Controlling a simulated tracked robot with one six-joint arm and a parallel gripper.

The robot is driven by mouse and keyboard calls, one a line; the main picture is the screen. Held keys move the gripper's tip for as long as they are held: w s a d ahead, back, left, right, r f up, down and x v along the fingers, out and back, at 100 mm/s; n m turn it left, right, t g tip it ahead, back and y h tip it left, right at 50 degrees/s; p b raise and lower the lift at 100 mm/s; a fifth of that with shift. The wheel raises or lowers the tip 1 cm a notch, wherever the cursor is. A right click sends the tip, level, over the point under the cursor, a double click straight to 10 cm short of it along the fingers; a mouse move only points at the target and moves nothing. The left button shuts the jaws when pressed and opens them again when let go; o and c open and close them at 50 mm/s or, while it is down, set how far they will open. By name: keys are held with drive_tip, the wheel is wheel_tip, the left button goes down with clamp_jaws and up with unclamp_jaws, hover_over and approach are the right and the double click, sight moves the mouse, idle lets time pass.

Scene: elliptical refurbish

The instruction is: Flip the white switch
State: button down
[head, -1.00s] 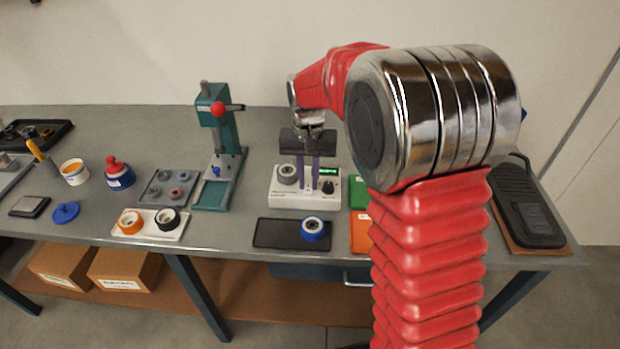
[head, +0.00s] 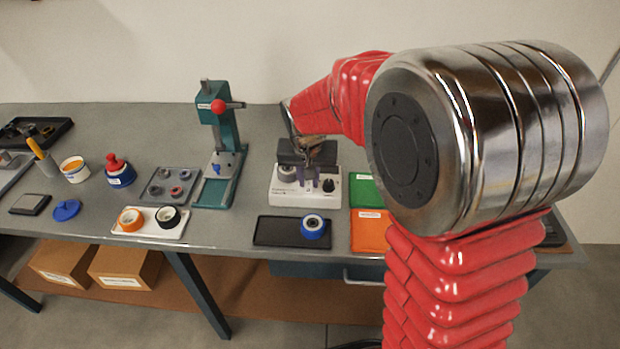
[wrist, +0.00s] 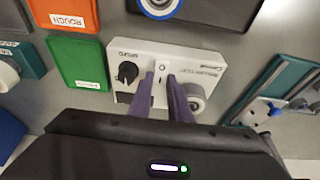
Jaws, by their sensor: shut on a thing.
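A white control box (head: 290,200) stands on the bench, and it also shows in the wrist view (wrist: 205,62). On its face are a black knob (wrist: 128,72), a grey roller (wrist: 196,97) and the white switch (wrist: 162,69), which has a round mark on it. My gripper (wrist: 162,78) has two purple fingers, one on each side of the switch, close together and shut on it. In the head view my gripper (head: 308,184) is low over the box and hides the switch.
A black tray with a blue-rimmed roll (head: 313,227) is in front of the box. Green (head: 364,191) and orange (head: 370,232) pads lie to its right. A teal press (head: 221,140) with a red-knobbed lever stands to its left.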

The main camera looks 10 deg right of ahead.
drive_tip(key=c, duration=1.9)
unclamp_jaws()
drive_tip(key=v, duration=1.3)
drive_tip(key=shift+s+r, duration=0.15)
drive_tip(key=shift+r, duration=0.25)
